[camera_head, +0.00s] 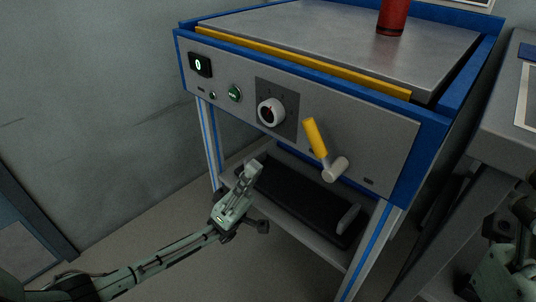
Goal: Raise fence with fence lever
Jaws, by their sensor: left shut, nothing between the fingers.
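The fence lever (316,137) has a yellow handle on a grey pivot, on the right part of the machine's grey front panel. Its handle points up and slightly left. The fence looks to be the yellow bar (300,62) along the front edge of the machine's metal top. My left gripper (252,170) is shut and empty, below the front panel and to the left of the lever, apart from it. Part of my right arm shows at the lower right edge; its fingertips cannot be made out.
The machine (400,140) has a blue frame, a dial (271,112), a green button (234,94) and a small display (201,65). A red cylinder (392,16) stands on its top. A black item (300,190) lies on the lower shelf. A grey table (507,105) stands close at right.

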